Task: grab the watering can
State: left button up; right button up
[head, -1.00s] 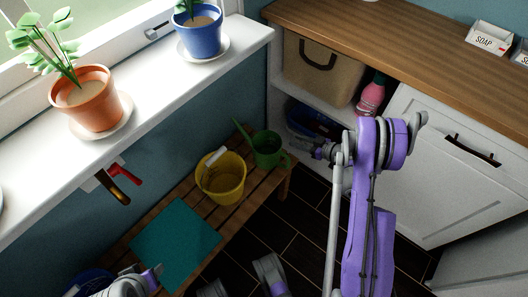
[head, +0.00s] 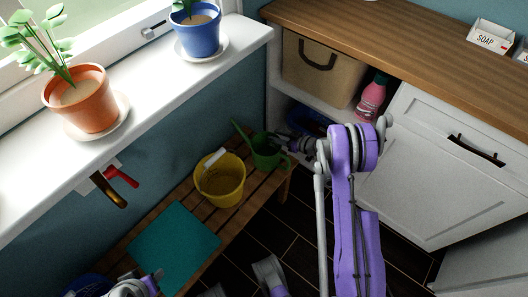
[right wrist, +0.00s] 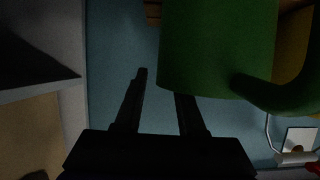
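The green watering can (head: 266,153) stands upright at the far end of the wooden bench, its spout toward the wall. My right gripper (head: 282,140) is at the can's upper right side in the head view. In the right wrist view the can (right wrist: 215,45) fills the upper middle, with its handle (right wrist: 275,95) to the right. There my right gripper (right wrist: 163,88) has its fingers apart. One finger is clear to the left of the can; the other's tip is hidden by the can. I cannot tell if they touch. My left gripper (head: 152,280) is at the lower edge, its fingers unclear.
A yellow bucket (head: 220,185) stands beside the can on the bench (head: 240,205). A teal mat (head: 172,243) lies nearer. A shelf with a blue container (head: 305,122) and a pink bottle (head: 372,98) is at the right.

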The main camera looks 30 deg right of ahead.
jog(key=shift+c, duration=0.3)
grip_shut()
dwell(1.1)
